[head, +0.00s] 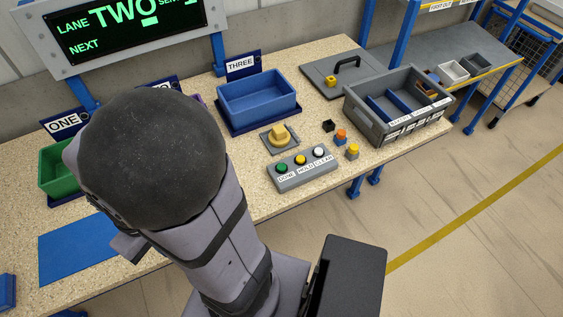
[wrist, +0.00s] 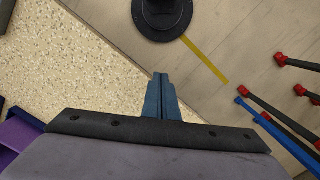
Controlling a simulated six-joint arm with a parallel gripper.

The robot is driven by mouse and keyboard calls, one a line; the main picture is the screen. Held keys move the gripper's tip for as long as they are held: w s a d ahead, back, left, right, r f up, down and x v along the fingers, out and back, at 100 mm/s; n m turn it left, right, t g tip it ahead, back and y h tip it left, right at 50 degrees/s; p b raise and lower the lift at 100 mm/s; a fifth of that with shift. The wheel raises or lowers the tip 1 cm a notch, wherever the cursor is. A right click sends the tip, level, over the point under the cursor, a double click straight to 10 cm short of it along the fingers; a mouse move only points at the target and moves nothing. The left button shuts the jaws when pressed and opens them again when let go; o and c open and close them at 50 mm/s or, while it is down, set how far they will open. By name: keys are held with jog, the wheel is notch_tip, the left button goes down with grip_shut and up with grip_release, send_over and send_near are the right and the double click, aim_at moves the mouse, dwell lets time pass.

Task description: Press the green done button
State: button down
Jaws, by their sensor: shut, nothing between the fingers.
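The green done button (head: 282,168) is at the left end of a grey button box (head: 303,173) near the table's front edge in the head view. The box also has a yellow button (head: 300,160) labelled HOLD and a white button (head: 318,152) labelled CLEAR. The green button is not in the wrist view. My gripper (wrist: 161,77) shows in the wrist view with its blue fingers together and empty, over the table's edge. In the head view my arm hides it, so its distance from the button cannot be told.
A yellow knob (head: 280,134) stands behind the button box. Small orange-topped and yellow-topped pieces (head: 352,151) stand right of it. A blue bin (head: 257,97), a green bin (head: 58,168) and a grey divided crate (head: 398,108) are on the table (head: 338,185). A screen (head: 120,28) reads LANE TWO.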

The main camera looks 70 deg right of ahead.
jog(key=s+d+m+g+y+p, duration=0.15)
jog(key=s+d+m+p, duration=0.35)
jog(key=d, duration=0.5)
notch_tip(320, 180, up, 6)
jog(key=r+n+g+h+p, duration=0.1)
jog(key=n+g+h+p, duration=0.15)
jog(key=g+h, duration=0.3)
send_over(277, 166)
jog(key=shift+f+g+y+b, duration=0.25)
jog(key=shift+g+y+b, duration=0.05)
jog(key=shift+g+b, duration=0.15)
jog(key=shift+f, duration=0.15)
notch_tip(277, 166, down, 9)
jog(key=b, duration=0.7)
jog(key=shift+r, duration=0.2)
jog(key=shift+f, duration=0.1)
jog(key=shift+f+b, duration=0.3)
jog(key=shift+f, duration=0.05)
